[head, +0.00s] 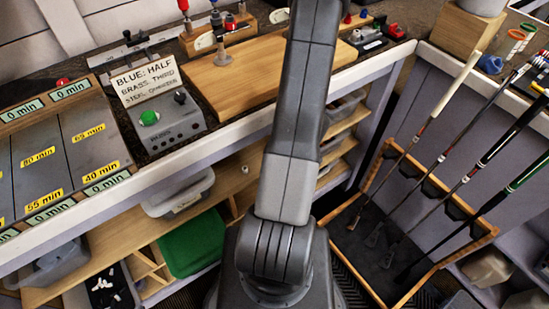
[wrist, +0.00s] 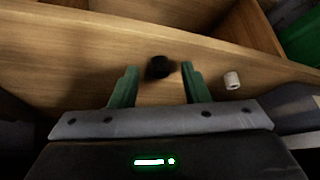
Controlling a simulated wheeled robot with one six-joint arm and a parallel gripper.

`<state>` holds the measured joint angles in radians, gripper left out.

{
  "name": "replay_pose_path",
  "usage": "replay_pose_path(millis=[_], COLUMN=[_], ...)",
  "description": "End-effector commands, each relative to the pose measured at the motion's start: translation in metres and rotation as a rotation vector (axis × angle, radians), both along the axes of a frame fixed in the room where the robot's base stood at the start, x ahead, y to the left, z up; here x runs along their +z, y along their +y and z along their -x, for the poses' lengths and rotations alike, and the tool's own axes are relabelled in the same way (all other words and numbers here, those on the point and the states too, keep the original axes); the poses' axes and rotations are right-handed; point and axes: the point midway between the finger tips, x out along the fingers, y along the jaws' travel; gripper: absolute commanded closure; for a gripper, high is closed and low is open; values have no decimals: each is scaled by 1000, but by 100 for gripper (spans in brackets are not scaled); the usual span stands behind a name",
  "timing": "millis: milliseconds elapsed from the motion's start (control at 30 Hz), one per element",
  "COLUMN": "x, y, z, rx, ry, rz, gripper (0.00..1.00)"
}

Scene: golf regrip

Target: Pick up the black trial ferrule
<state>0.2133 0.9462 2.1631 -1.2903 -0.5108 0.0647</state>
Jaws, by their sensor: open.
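The black trial ferrule (wrist: 158,67) is a small dark piece on a wooden surface (wrist: 60,55) in the wrist view. It shows between and a little beyond the fingertips of my gripper (wrist: 158,80). The green fingers are apart, with nothing held between them. I cannot tell whether the ferrule is level with the fingertips. In the head view my arm covers the middle of the picture, and neither my gripper nor the ferrule can be made out there.
A small white cylindrical piece (wrist: 231,80) stands just right of the right finger. A wooden divider (wrist: 200,35) runs behind the ferrule. A green bin (wrist: 303,40) is at the upper right. In the head view, a workbench (head: 235,130) is above the shelves, and clubs (head: 480,165) stand in a rack at right.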

Motion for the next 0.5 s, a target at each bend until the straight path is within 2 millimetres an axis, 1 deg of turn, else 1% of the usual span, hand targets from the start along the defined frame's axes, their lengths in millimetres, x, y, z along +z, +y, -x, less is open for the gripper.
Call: replay_pose_path(millis=[67, 300, 467, 500], x=[-5, -5, -5, -5], y=[3, 3, 3, 3], z=[-1, -2, -2, -2], rx=[2, 0, 0, 0], ry=[-1, -1, -1, -1], rz=[1, 1, 1, 1], gripper=[58, 58, 89, 97])
